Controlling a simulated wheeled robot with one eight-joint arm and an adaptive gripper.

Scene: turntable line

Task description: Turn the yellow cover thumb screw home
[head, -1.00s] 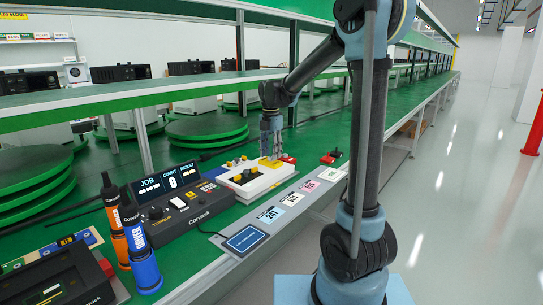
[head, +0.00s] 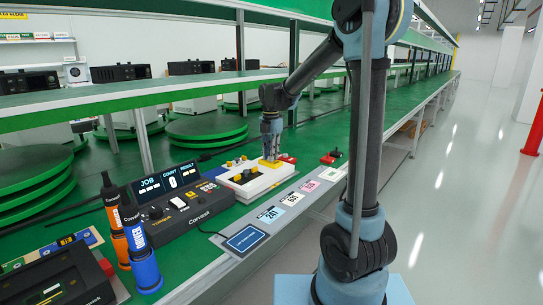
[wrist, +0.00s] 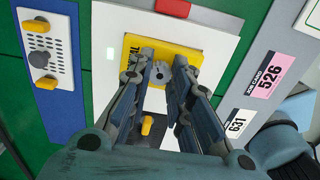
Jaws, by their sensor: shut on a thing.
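The yellow cover (wrist: 190,54) lies on the white fixture (wrist: 108,88) on the green bench; it also shows in the head view (head: 277,163), at the fixture's far right. The grey thumb screw (wrist: 161,73) stands on the cover between my fingertips. My gripper (wrist: 160,72) points down over the cover and is shut on the thumb screw. In the head view my gripper (head: 271,156) hides the screw. How deep the screw sits cannot be told.
A control box with displays (head: 172,203) and two upright drivers, orange (head: 117,237) and blue (head: 143,265), stand left of the fixture. A red part (wrist: 174,7) lies beyond the cover. Number cards (head: 291,199) line the bench's front edge.

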